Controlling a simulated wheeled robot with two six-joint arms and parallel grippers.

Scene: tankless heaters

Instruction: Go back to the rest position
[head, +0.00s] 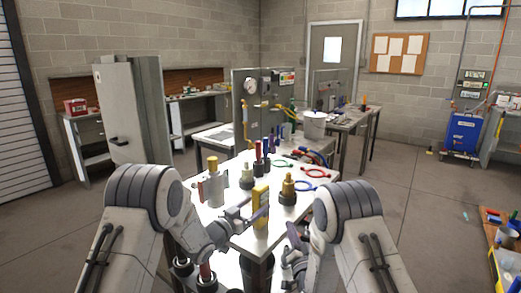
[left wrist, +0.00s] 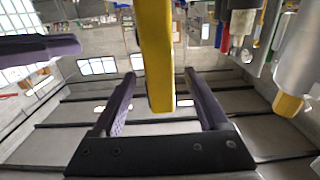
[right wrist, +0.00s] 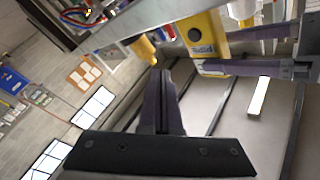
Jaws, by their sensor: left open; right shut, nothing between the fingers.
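A yellow handheld device (head: 261,208) stands upright at the near edge of the bench. My left gripper (head: 249,213) is open around it. In the left wrist view, the yellow device (left wrist: 157,50) lies between the two spread fingers, with a gap on each side. It also shows at the top of the right wrist view (right wrist: 205,38), with a dark round spot and lettering. My right gripper (head: 293,243) is shut and empty, low and just right of the device. In the right wrist view its fingers (right wrist: 162,80) are together.
The bench (head: 240,240) also holds a grey cylinder with a yellow top (head: 213,185), a brass fitting on a black base (head: 288,188), red cable loops (head: 313,173) and a white bucket (head: 314,125). A blue machine (head: 463,133) stands at right. The floor between is clear.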

